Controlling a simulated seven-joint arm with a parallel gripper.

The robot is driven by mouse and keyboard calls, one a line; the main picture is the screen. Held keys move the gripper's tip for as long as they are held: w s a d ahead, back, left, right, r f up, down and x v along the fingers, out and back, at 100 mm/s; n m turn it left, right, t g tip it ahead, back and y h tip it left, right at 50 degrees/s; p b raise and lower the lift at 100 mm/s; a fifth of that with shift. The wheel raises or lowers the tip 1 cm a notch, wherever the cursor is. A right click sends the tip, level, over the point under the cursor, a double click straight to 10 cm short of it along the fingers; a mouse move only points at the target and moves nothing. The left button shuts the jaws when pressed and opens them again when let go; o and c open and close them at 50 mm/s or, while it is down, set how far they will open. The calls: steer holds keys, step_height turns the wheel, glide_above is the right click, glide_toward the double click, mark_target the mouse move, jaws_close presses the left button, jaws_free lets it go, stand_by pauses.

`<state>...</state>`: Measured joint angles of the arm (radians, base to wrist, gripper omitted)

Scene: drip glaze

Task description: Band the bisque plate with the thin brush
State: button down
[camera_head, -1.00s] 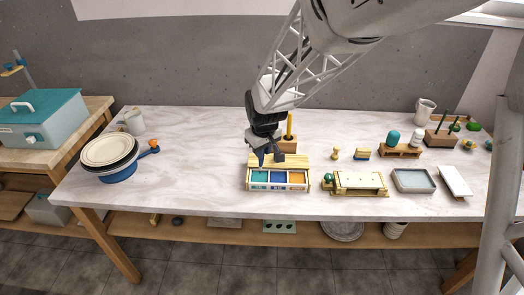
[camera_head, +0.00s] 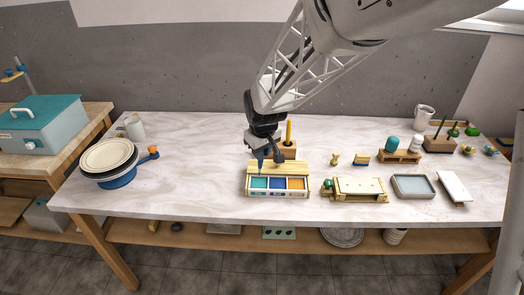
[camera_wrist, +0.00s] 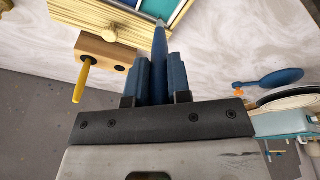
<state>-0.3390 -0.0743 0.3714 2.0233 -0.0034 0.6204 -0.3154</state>
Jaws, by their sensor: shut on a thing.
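The cream bisque plate (camera_head: 106,154) tops a stack on the blue banding wheel (camera_head: 121,181) at the table's left. In the wrist view the plate's edge (camera_wrist: 285,104) shows at the right. My gripper (camera_head: 263,151) is above the back of the glaze tray (camera_head: 249,187), well right of the plate. In the wrist view my gripper (camera_wrist: 160,80) is shut on a slim dark blue brush (camera_wrist: 160,45). Its tip points at the tray's teal glaze compartment (camera_wrist: 155,6). I cannot tell whether the tip touches the glaze.
A wooden block (camera_head: 288,152) with an upright yellow brush (camera_head: 289,130) stands just behind the tray. An orange knob (camera_head: 153,150) sticks out from the wheel. A wooden stand (camera_head: 360,188) and a shallow grey tray (camera_head: 413,186) lie to the right. The table between plate and glaze tray is clear.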

steer(key=shift+v, duration=1.05)
steer(key=shift+w+a, duration=0.15)
steer(key=shift+w, duration=0.1)
steer(key=shift+w+a, duration=0.1)
steer(key=shift+a, duration=0.15)
steer(key=w+a+f+n, duration=0.1)
steer(key=a+n, duration=0.3)
steer(key=a, duration=0.9)
steer(key=w+a+f+n, duration=0.1)
steer(key=a+f+n, duration=0.2)
steer(key=a, duration=1.1)
steer(key=w+a+f+n+g, duration=0.1)
steer(key=a+n, duration=0.3)
steer(key=a, duration=1)
steer(key=shift+w+a+f+n, duration=0.25)
steer(key=shift+f+n, duration=0.15)
steer(key=shift+f, duration=0.3)
